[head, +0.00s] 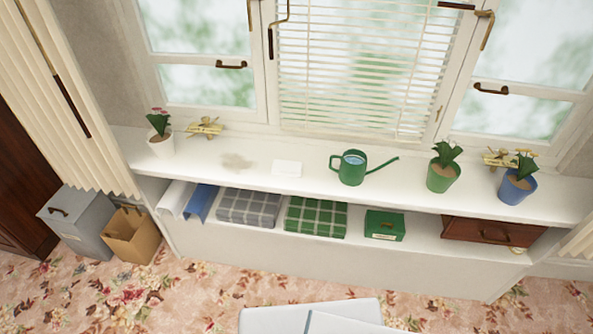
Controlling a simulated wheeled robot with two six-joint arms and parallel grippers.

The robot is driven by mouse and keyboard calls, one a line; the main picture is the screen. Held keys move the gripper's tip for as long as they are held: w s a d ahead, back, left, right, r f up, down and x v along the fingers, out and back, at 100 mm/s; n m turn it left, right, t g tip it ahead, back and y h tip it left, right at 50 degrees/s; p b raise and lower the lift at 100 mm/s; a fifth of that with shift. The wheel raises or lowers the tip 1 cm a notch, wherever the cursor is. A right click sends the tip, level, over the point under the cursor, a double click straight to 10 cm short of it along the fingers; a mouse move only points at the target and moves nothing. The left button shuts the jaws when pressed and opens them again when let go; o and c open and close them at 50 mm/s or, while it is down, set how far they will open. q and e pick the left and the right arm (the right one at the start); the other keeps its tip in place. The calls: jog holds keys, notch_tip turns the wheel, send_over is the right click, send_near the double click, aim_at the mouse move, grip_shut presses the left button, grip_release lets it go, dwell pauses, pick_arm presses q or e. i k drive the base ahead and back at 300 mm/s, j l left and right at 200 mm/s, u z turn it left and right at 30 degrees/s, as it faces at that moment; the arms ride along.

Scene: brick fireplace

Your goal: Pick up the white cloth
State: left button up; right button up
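A white cloth (175,198) hangs over the front edge of the lower shelf at its left end. It lies beside a blue cloth (201,202), and its back part is hidden under the sill. A small flat white thing (287,168) lies on the windowsill (310,181); I cannot tell whether it is a folded cloth or a card. A brownish smudge (236,161) marks the sill to its left. Neither of my grippers is in view.
The sill also holds a green watering can (352,169) and potted plants in white (161,145), green (442,176) and blue (516,188) pots. Bins (82,223) stand left; flowered floor (190,290) is clear.

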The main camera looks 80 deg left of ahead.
aim_at(279, 167)
jog(key=u, duration=3)
jog(key=i+l+u, duration=0.15)
jog(key=i+u, duration=0.2)
jog(key=i+l+u, duration=0.3)
jog(key=i, duration=0.25)
